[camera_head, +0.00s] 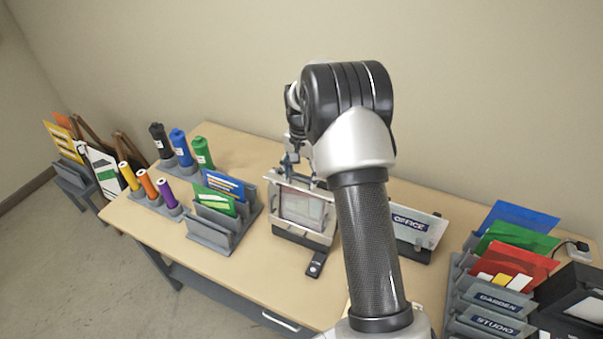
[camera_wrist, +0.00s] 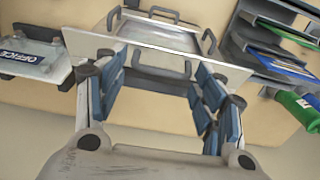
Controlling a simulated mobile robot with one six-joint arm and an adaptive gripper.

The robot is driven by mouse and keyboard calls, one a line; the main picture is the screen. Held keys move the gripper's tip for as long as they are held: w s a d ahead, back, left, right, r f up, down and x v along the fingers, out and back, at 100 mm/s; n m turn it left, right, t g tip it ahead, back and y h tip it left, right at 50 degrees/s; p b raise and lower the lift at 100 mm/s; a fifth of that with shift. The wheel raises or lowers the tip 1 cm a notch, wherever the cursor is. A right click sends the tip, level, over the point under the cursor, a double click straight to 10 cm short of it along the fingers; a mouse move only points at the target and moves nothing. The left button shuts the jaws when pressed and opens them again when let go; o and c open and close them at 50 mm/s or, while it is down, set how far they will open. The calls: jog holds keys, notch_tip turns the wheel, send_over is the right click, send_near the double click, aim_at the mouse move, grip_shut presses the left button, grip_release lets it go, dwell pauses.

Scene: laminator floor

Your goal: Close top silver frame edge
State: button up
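The silver frame (camera_head: 303,207) stands on a dark base in the middle of the table, holding a pale sheet. In the wrist view, its panel (camera_wrist: 165,38) has dark handles on its sides. A long silver edge strip (camera_wrist: 150,48) lies across the near side of the panel and looks raised; its exact angle is hard to tell. My gripper (camera_head: 292,158) is at the frame's top side. Contact with the strip cannot be told. My arm hides the frame's right side.
An OFFICE sign (camera_head: 415,228) on a stand is close right of the frame. A grey rack (camera_head: 222,235) with green and blue cards is on the left, with colored bottles (camera_head: 180,148) behind. A dark device (camera_head: 317,264) lies in front. Sign racks (camera_head: 490,310) fill the right.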

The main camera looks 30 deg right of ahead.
jog(key=c, duration=0.9)
jog(key=shift+f, duration=0.1)
jog(key=c, duration=0.3)
jog(key=shift+s, duration=0.15)
jog(key=shift+c, duration=0.3)
